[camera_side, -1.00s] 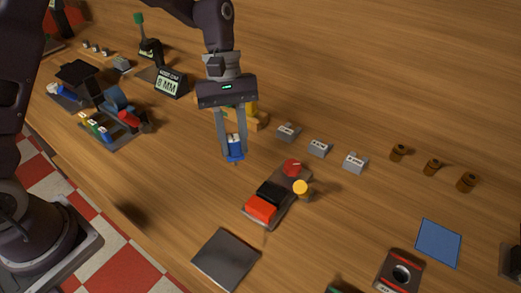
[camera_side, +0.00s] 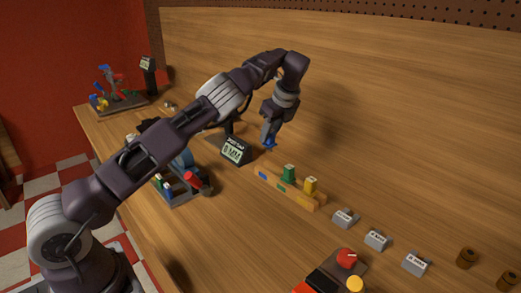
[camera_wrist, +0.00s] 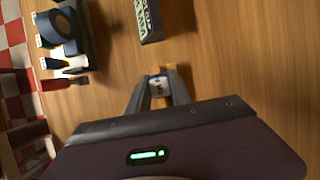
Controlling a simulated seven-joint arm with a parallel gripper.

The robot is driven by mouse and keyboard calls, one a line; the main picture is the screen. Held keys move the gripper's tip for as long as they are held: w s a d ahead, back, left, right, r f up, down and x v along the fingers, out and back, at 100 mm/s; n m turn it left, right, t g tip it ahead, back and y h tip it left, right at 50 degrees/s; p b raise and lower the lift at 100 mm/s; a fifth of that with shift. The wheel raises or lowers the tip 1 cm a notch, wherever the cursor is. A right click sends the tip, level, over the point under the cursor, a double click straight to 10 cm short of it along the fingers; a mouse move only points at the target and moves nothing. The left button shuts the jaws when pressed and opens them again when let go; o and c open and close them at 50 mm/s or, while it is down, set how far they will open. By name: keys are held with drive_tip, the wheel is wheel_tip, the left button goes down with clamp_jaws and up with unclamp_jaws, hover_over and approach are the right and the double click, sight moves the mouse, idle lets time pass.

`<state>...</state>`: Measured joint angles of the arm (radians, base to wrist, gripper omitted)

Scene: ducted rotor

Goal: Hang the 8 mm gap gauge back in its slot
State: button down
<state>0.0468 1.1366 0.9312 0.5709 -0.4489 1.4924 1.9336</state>
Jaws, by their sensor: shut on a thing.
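A blue gap gauge (camera_side: 270,143) with a white label is held between the fingers of my gripper (camera_side: 267,136). In the wrist view the gauge (camera_wrist: 159,86) sits between the shut fingertips; its label is too small to read surely. The orange rack (camera_side: 295,196) stands on the table, with a green gauge (camera_side: 289,173) and a yellow gauge (camera_side: 310,185) upright in it. A blue mark (camera_side: 263,175) is at its left end, where no gauge stands. In the side view the held gauge is above and behind that end. A bit of orange (camera_wrist: 162,70) shows past the fingertips.
A black display (camera_side: 234,150) reading 8 MM stands left of the rack. A fixture with blue and red parts (camera_side: 183,180) is left in front. Grey labelled blocks (camera_side: 345,218) line up right of the rack. The table behind the rack is clear.

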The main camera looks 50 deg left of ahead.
sight(272, 152)
drive_tip(key=shift+w+r, duration=0.1)
drive_tip(key=shift+w, duration=0.05)
drive_tip(key=shift+f, duration=3.15)
drive_tip(key=shift+f, duration=1.4)
drive_tip(key=c, duration=1.1)
unclamp_jaws()
